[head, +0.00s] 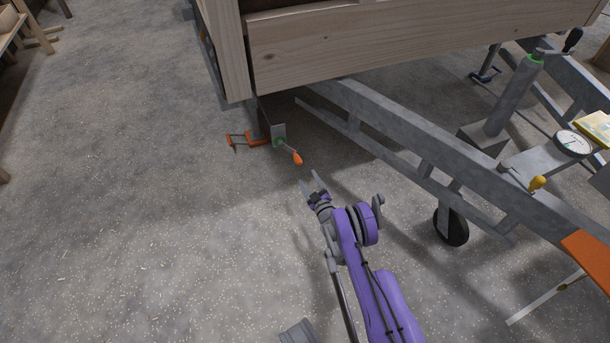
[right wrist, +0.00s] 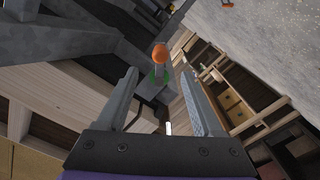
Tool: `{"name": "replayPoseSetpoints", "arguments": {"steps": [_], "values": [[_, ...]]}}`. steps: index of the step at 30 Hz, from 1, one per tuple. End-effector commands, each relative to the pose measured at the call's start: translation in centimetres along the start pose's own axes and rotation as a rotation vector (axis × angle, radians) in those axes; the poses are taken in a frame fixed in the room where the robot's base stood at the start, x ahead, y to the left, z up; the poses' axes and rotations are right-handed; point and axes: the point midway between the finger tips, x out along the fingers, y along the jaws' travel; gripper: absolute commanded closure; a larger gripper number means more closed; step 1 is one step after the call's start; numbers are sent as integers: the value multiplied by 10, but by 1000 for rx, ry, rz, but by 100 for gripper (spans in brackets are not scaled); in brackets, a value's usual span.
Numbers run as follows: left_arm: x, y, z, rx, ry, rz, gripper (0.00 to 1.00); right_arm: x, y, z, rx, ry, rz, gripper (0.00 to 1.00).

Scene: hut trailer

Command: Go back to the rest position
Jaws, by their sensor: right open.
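My right gripper (head: 313,185) is open and empty, at the end of my purple arm, in the middle of the head view. Just beyond its fingertips is an orange-knobbed crank handle (head: 297,159) with a green hub, below the corner of the wooden hut. The fingers are apart from the knob. In the right wrist view the two fingers (right wrist: 160,108) stand wide apart, and the orange knob (right wrist: 160,52) shows between and beyond them. My left gripper does not show in either view.
The grey trailer frame (head: 410,145) runs diagonally at right, with a black jockey wheel (head: 451,227) under it. A dial gauge (head: 573,143) and yellow knob sit on the frame. The hut's wooden wall (head: 400,42) overhangs above. The speckled floor (head: 130,200) at left is clear.

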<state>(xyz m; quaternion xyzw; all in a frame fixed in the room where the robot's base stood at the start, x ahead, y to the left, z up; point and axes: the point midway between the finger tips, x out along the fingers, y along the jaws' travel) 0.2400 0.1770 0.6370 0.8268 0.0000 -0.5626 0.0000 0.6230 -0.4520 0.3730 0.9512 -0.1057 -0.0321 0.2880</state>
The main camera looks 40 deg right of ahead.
Motion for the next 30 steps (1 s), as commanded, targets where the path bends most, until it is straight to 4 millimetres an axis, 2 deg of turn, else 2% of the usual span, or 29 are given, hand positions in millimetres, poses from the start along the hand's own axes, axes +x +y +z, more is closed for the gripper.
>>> {"name": "replayPoseSetpoints", "arguments": {"steps": [8, 11, 14, 18, 21, 26, 30], "values": [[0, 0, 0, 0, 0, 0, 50, 1, 1, -1, 1, -2, 0, 32], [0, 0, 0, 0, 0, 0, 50, 7, 4, -13, 12, -19, -2, 32], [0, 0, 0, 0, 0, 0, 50, 18, 12, -38, 35, -61, -5, 32], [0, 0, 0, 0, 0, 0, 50, 29, 25, -90, 83, -151, -18, 32], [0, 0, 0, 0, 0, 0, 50, 28, 33, -126, 119, -222, -32, 32], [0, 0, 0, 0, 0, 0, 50, 10, 40, -183, 174, -336, -64, 32], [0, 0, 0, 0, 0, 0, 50, -21, 42, -228, 217, -437, -102, 32]]}}
